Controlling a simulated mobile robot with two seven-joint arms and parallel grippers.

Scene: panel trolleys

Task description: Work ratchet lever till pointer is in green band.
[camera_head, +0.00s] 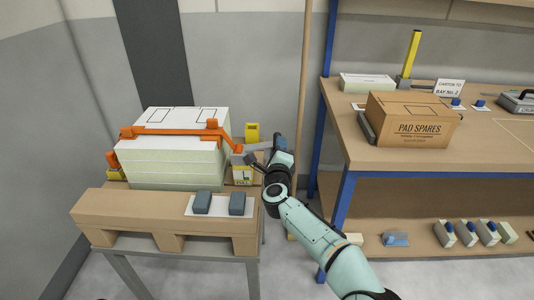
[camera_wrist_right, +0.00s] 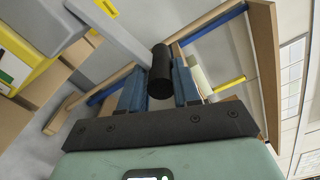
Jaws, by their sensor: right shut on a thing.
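My right gripper (camera_head: 281,152) is at the right side of the strapped panel stack, shut on the black grip (camera_wrist_right: 160,72) of the ratchet lever. The lever's grey bar (camera_wrist_right: 112,32) runs to the upper left in the wrist view and toward the ratchet in the head view. The ratchet body (camera_head: 243,158) sits at the end of an orange strap (camera_head: 170,131) over the pale panels (camera_head: 150,170). A yellow unit with a white face (camera_head: 243,174) is below the ratchet, partly covered. The pointer and its place against the green band cannot be made out. My left gripper is out of view.
The stack stands on a wooden pallet (camera_head: 165,228) with two blue-grey blocks (camera_head: 220,203) in front. A shelf bench to the right has a blue post (camera_head: 325,90) close by and a PAD SPARES carton (camera_head: 412,120) on top. A wooden pole (camera_head: 304,80) stands behind my gripper.

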